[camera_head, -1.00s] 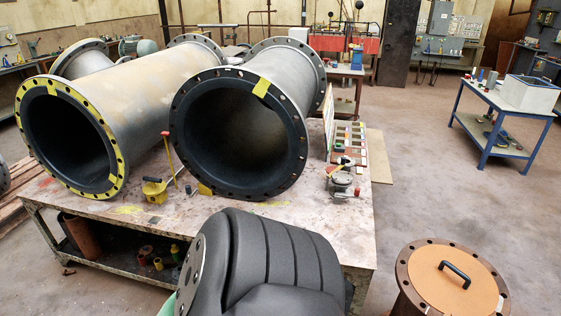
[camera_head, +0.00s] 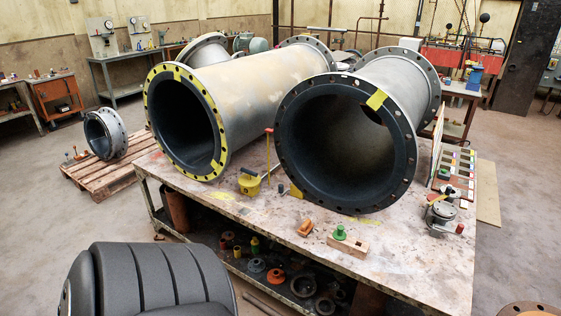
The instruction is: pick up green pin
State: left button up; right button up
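A small green pin (camera_head: 339,232) with a wider base stands upright at the front edge of the workbench, by the right-hand pipe. It sits on or in a light wooden block (camera_head: 350,246); I cannot tell how deep it goes. Neither of my grippers shows.
Two large rubber-lined pipes, one with a yellow-marked flange (camera_head: 218,165) and one with a dark flange (camera_head: 288,158), lie behind the pin on the workbench (camera_head: 425,268). A metal device (camera_head: 440,212) stands right.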

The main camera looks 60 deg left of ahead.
aim_at(339, 234)
jog(key=j+u, duration=0.1)
jog(key=u, duration=1.2)
jog(key=z, duration=0.3)
jog(key=j+z, duration=0.25)
jog(key=z, duration=0.15)
jog(key=k+j+z, duration=0.1)
jog(key=j+z, duration=0.15)
jog(key=z, duration=0.2)
jog(key=k+j+z, duration=0.1)
jog(key=j+z, duration=0.15)
jog(key=z, duration=0.15)
jog(key=k+j, duration=0.25)
jog(key=j, duration=0.1)
